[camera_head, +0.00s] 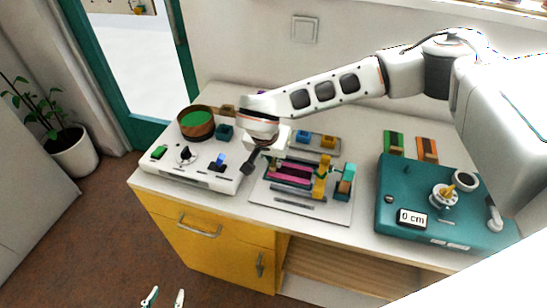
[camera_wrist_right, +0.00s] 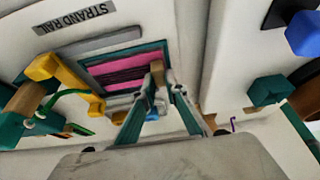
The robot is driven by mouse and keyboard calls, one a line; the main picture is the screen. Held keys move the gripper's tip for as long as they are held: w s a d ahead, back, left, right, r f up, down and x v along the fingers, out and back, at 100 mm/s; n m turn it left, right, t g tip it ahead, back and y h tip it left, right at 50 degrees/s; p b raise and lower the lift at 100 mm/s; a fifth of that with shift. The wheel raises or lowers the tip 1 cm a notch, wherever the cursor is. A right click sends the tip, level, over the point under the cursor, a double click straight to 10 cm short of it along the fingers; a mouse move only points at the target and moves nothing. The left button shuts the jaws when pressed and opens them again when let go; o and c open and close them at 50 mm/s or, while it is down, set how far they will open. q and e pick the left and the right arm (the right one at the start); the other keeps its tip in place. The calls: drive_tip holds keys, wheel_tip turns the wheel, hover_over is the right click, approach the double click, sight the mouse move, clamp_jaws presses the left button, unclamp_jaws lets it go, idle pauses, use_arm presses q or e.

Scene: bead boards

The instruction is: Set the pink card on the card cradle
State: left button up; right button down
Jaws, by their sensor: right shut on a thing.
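The pink card (camera_head: 291,173), striped with dark lines, is over the white board in the middle of the counter. In the right wrist view the pink card (camera_wrist_right: 118,68) lies between teal edges that look like the card cradle (camera_wrist_right: 150,46). I cannot tell whether it rests there or is held just above. My right gripper (camera_wrist_right: 158,88) is shut on a small tan tab at the card's near edge. My left gripper (camera_head: 165,298) is low at the bottom of the head view, away from the counter, its fingertips apart and empty.
Yellow brackets (camera_head: 320,182) and teal blocks (camera_head: 345,180) stand right of the card. A white panel (camera_head: 185,165) is to the left, a teal console (camera_head: 400,195) to the right. Green (camera_head: 394,142) and orange (camera_head: 427,147) cards lie behind the console.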

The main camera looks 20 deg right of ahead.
drive_tip(key=shift+f, duration=0.1)
idle(0.6)
drive_tip(key=c, duration=2)
unclamp_jaws()
drive_tip(key=shift+r+p, duration=2.5)
drive_tip(key=shift+r, duration=1.05)
